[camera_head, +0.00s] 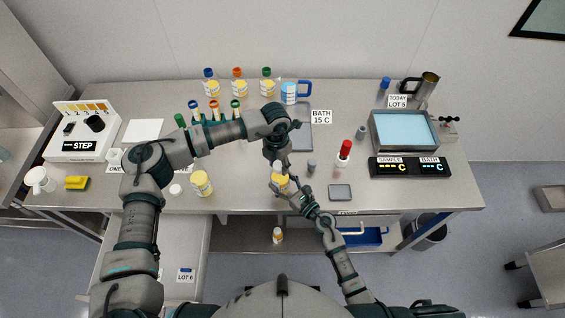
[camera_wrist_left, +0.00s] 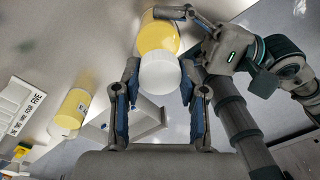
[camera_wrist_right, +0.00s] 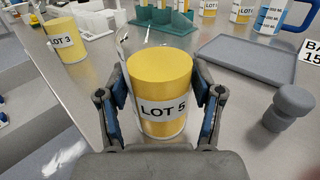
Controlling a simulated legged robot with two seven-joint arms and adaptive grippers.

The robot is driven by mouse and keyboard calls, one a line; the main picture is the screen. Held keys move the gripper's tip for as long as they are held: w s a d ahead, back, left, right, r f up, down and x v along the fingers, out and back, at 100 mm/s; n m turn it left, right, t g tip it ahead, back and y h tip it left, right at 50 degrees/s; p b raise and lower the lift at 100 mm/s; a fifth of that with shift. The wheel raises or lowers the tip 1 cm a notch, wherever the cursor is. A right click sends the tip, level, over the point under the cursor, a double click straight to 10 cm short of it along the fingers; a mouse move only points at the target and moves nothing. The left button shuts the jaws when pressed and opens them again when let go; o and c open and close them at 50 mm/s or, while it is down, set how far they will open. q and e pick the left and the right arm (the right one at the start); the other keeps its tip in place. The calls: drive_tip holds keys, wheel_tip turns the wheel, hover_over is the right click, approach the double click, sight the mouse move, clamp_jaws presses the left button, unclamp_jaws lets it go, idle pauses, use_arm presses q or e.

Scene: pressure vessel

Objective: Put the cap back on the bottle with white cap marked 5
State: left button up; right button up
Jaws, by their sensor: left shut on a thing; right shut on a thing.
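The yellow bottle marked LOT 5 (camera_wrist_right: 162,92) is between the fingers of my right gripper (camera_wrist_right: 160,112), which is shut on it. Its top face shows yellow and uncapped in the right wrist view. In the head view this bottle (camera_head: 281,185) is near the table's front edge. My left gripper (camera_wrist_left: 158,95) is shut on a white cap (camera_wrist_left: 160,73). In the left wrist view the cap overlaps the end of the yellow bottle (camera_wrist_left: 157,36). The cap is absent from the right wrist view, so it looks apart from the bottle; the exact gap is unclear.
Another yellow bottle, LOT 3 (camera_wrist_right: 62,40), stands to the left. A grey knobbed piece (camera_wrist_right: 287,107) and a grey tray (camera_wrist_right: 255,62) are nearby. A red-capped bottle (camera_head: 344,152) and a dark flat pad (camera_head: 340,192) are at the right. A tube rack stands behind my left arm.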

use_arm(q)
drive_tip(key=shift+a+f, duration=0.25)
drive_tip(key=shift+f, duration=0.05)
use_arm(e)
drive_tip(key=shift+a+f, duration=0.15)
drive_tip(key=shift+a, duration=0.1)
